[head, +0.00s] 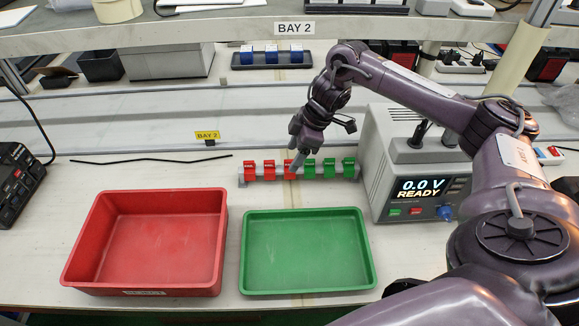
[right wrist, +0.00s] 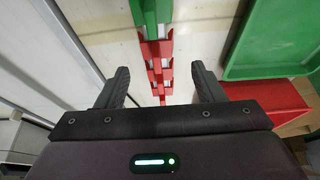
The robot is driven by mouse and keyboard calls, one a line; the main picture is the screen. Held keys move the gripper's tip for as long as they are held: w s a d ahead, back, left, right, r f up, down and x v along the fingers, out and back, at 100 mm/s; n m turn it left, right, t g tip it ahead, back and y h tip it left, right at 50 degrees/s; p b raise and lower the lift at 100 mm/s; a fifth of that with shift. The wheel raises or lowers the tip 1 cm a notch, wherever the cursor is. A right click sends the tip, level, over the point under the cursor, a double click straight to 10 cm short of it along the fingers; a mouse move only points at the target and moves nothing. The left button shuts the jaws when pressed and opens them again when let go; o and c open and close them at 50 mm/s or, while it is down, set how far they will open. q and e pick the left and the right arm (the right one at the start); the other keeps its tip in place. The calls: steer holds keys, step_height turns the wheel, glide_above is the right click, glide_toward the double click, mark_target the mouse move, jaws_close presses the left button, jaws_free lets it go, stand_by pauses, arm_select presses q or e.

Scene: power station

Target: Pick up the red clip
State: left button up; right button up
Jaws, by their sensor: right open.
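Three red clips stand at the left of a row on a low rail; the one nearest the middle (head: 289,168) is partly hidden by my right gripper (head: 296,160). Beside it are the other red clips (head: 269,170) and (head: 249,171). In the right wrist view, the row of red clips (right wrist: 156,49) runs between the two spread fingers of my right gripper (right wrist: 160,76). The fingers are open, one on each side, with visible gaps and nothing held. My left gripper is out of view.
Several green clips (head: 329,168) fill the right half of the row. A red tray (head: 215,240) and a green tray (head: 368,258) lie in front. A power supply (head: 382,190) stands close on the right. A black cable (head: 150,159) lies behind the red tray.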

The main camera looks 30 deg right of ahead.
mark_target(290, 160)
steer(key=x, duration=0.4)
steer(key=shift+w+d, duration=0.15)
steer(key=c, duration=1.1)
